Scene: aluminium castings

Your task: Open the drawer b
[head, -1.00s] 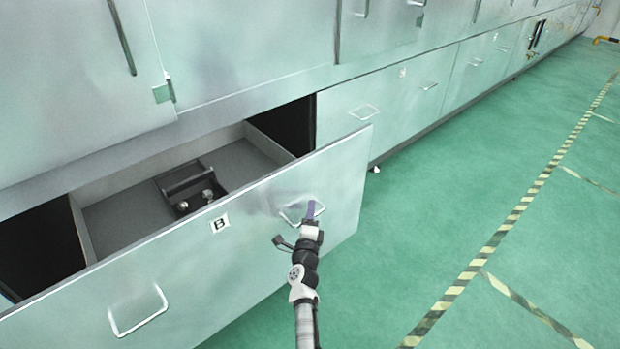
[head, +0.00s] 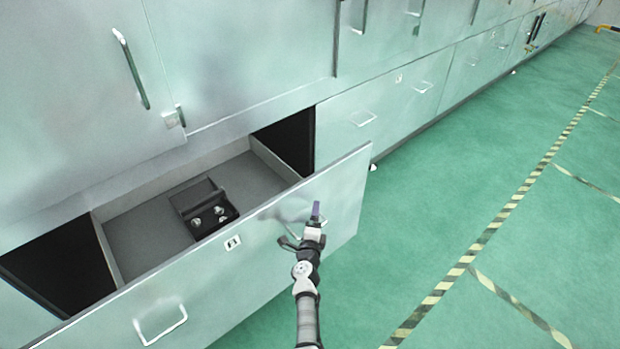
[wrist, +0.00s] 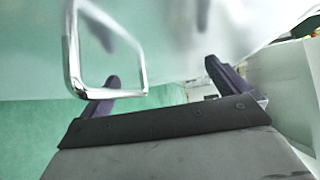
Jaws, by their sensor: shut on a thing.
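Drawer b (head: 205,290) is a wide pale metallic drawer, pulled well out of the cabinet, with a small label on its front. It has a wire-loop handle on the left (head: 161,322) and another on the right. My gripper (head: 316,214) is at the right handle (head: 290,222), which it partly hides in the head view. In the wrist view, the shiny handle (wrist: 72,50) crosses beside the left finger of my gripper (wrist: 165,80). The fingers show some distance apart, and the grip itself is partly hidden.
A dark box (head: 203,207) with small round metal parts lies inside the drawer. Closed cabinet fronts (head: 240,60) stand above and to the right. Green floor (head: 450,220) with a striped line (head: 500,225) is clear at right.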

